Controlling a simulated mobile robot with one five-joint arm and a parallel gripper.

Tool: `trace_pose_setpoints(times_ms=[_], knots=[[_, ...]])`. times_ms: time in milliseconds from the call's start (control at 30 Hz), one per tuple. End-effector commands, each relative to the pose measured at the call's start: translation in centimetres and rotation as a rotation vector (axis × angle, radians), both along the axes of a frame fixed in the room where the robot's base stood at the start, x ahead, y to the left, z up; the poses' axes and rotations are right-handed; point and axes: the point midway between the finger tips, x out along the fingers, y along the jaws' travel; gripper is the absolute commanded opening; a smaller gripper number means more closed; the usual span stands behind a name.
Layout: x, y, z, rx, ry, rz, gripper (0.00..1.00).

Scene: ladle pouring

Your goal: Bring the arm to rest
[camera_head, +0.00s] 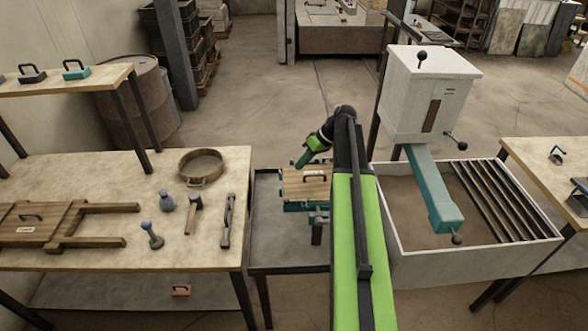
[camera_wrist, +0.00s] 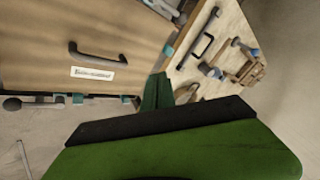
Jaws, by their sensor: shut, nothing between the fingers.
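My green and black arm reaches forward from the bottom of the head view and bends down to the left at its far end. My gripper (camera_head: 302,161) is shut and empty, just above a wooden-topped box (camera_head: 292,188) with a dark handle. I cannot tell whether the fingertips touch the board.
A wooden table (camera_head: 100,165) at left bears a round sieve (camera_head: 200,167), a mallet (camera_head: 194,212) and other tools. A white hopper (camera_head: 428,90) with a teal chute (camera_head: 433,190) stands over a sand bin (camera_head: 405,252) at right. Open floor lies behind.

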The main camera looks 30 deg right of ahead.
Motion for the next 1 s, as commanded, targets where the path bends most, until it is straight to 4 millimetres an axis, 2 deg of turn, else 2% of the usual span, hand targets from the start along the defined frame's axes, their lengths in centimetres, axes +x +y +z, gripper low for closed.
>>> trace_pose_setpoints(times_ms=[33,100,633,700,767,833,867,900,1000], knots=[[0.3,-0.6,1.6,0.000,0.000,-0.001,0.00],[0.3,-1.0,2.0,0.000,0.000,0.000,0.00],[0.3,-1.1,1.8,-0.001,0.000,0.002,0.00],[0.6,-0.6,1.8,0.000,0.000,0.011,0.00],[1.3,1.1,1.6,0.000,0.000,0.036,0.00],[2.7,4.9,1.3,0.000,0.000,0.093,0.00],[3.2,7.1,1.2,0.000,0.000,0.124,0.00],[3.3,10.6,0.9,-0.005,0.003,0.171,0.00],[2.0,19.1,-0.3,-0.054,0.032,0.291,0.00]])
